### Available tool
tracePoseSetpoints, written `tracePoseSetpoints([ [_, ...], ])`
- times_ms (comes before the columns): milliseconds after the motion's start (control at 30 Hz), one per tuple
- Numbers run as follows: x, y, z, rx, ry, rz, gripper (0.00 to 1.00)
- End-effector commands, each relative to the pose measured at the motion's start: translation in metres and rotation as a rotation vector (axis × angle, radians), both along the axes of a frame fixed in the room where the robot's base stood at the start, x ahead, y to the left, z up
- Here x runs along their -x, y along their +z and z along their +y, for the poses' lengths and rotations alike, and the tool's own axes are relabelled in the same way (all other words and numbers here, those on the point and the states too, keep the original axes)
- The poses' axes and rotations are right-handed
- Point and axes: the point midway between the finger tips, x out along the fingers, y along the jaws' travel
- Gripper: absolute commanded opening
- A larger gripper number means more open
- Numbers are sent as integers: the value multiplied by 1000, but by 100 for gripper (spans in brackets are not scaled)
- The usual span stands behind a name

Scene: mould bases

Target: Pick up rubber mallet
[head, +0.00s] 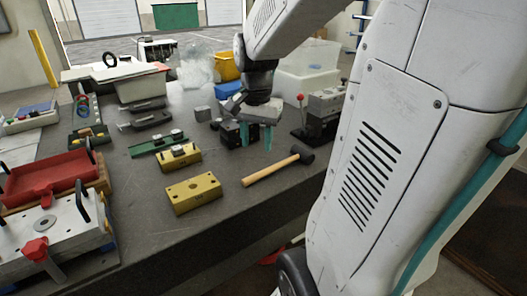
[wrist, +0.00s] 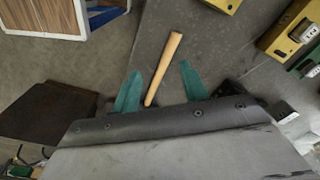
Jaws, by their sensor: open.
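The rubber mallet (head: 278,168) lies on the dark workbench near its front edge, with a light wooden handle and a black head. In the head view its head points right and its handle points left. In the wrist view the wooden handle (wrist: 164,68) shows between the two teal fingers, and the mallet head is hidden behind my gripper body. My gripper (head: 256,144) is open and empty, pointing down. In the head view its fingertips appear just behind the mallet. They also show in the wrist view (wrist: 160,82), either side of the handle's lower end.
Yellow blocks (head: 193,193) sit left of the mallet on the workbench (head: 150,225). A grey machine vise (head: 322,112) with a red knob stands to the right behind it. A red tray (head: 45,180) is at the far left. The bench's front edge is close to the mallet.

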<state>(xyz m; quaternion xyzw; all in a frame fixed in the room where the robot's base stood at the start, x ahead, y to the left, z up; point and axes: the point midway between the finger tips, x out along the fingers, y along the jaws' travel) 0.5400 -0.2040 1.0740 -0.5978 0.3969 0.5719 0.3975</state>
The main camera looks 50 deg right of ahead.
Motion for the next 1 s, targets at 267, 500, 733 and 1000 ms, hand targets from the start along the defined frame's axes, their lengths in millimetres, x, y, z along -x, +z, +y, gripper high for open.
tracePoseSetpoints([
  [267,-6,-45,-110,-26,-509,26,44],
  [500,-6,-67,-126,-29,-594,29,44],
  [733,-6,-95,-128,-30,-591,29,44],
  [1000,-6,-129,-130,-29,-589,28,44],
])
